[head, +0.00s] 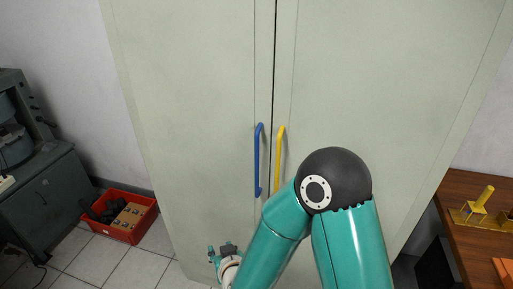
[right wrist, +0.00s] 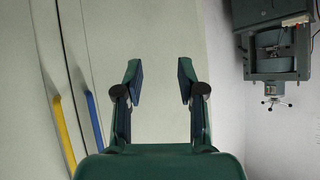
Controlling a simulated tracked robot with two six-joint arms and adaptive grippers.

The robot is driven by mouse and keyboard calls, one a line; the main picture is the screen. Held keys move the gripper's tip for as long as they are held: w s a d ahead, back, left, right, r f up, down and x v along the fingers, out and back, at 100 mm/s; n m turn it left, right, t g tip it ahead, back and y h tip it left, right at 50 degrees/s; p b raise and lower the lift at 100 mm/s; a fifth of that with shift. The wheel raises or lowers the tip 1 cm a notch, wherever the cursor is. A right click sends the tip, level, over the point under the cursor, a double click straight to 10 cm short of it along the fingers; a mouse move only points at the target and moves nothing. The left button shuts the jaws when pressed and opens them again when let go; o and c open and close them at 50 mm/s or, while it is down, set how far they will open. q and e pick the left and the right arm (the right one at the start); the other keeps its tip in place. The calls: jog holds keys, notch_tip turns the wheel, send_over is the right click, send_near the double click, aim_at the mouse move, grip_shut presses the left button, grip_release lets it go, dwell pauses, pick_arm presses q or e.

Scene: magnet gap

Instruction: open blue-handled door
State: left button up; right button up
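The tall pale cabinet (head: 190,90) has two doors meeting at a dark vertical seam, and both look shut. The blue handle (head: 257,165) is on the left door, and the yellow handle (head: 279,150) is just right of the seam. In the right wrist view, the blue handle (right wrist: 93,120) and yellow handle (right wrist: 64,130) are at the left, apart from the fingers. My right gripper (head: 224,248) is low, left of the blue handle, in front of the left door. In its wrist view the gripper (right wrist: 160,78) is open and empty. My left gripper is not in view.
A red crate (head: 136,233) with dark and brown items stands on the tiled floor at left, beside a dark grey machine (head: 40,190). A brown table (head: 458,190) with a yellow item (head: 480,205) is at right. My right arm covers the cabinet's lower middle.

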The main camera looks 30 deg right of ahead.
jog(key=d+r+m+t+h, duration=0.1)
jog(key=d+r+t+h, duration=0.15)
jog(key=r, duration=0.45)
jog(key=d+r+m+t+h, duration=0.1)
jog(key=d+r+h, duration=0.15)
jog(key=r, duration=0.45)
jog(key=m+h, duration=0.2)
jog(key=h, duration=0.2)
send_near(257, 148)
jog(key=p+x, duration=0.3)
jog(key=x, duration=0.7)
jog(key=shift+w+d, duration=0.2)
jog(key=shift+w, duration=0.1)
grip_shut()
